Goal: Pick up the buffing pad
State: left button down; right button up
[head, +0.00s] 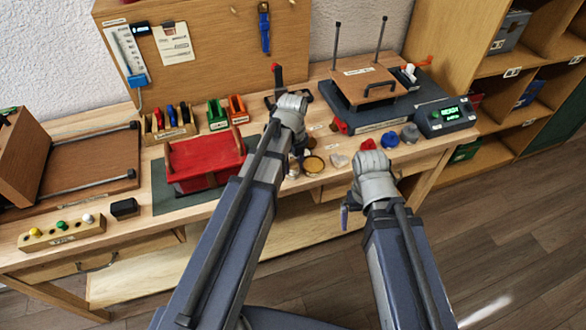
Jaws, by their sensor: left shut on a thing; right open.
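I cannot single out the buffing pad for sure. A small pale pinkish-white piece (340,160) lies near the bench's front edge, and a blue domed piece (390,140) and a grey domed piece (409,133) sit to its right. My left gripper (296,158) points down at the bench beside a round gold-topped tin (313,165). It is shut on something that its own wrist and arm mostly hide. My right gripper (349,205) is open at the bench's front edge, left of its wrist, with no object visible in it.
A red box (205,158) on a dark mat stands left of my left arm. A dark press (370,105) with two upright rods and a control box (446,117) stand at the back right. Tool holders (168,128) line the back. The floor right of the bench is clear.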

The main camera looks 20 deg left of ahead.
aim_at(293, 162)
dwell(0.3)
pick_arm(q)
notch_tip(293, 162, up, 10)
jog(key=p, duration=1)
jog(key=c, duration=0.9)
grip_release()
jog(key=shift+c, duration=0.2)
jog(key=c, duration=0.6)
